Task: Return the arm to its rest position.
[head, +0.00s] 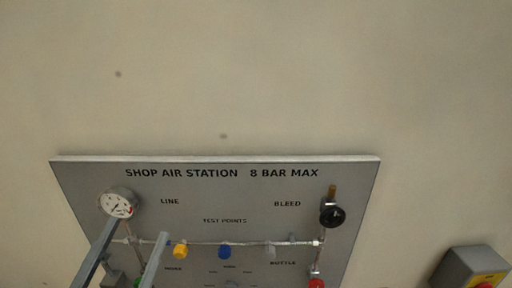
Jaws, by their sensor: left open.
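My left gripper (137,230) reaches up from the bottom left of the head view. Its two grey fingers are apart, with nothing seen between them but the panel and some piping. The fingers overlap the lower left of the grey panel (240,202), just below a round white gauge (118,204). I cannot tell whether they touch the panel. The rest of my left arm is out of frame. My right gripper is not in view.
The panel reads "SHOP AIR STATION 8 BAR MAX". A pipe carries yellow (181,251), blue (225,252) and grey (270,250) caps. A black knob (333,216) and red part (317,284) are at right. A grey box (470,266) stands far right. The wall above is clear.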

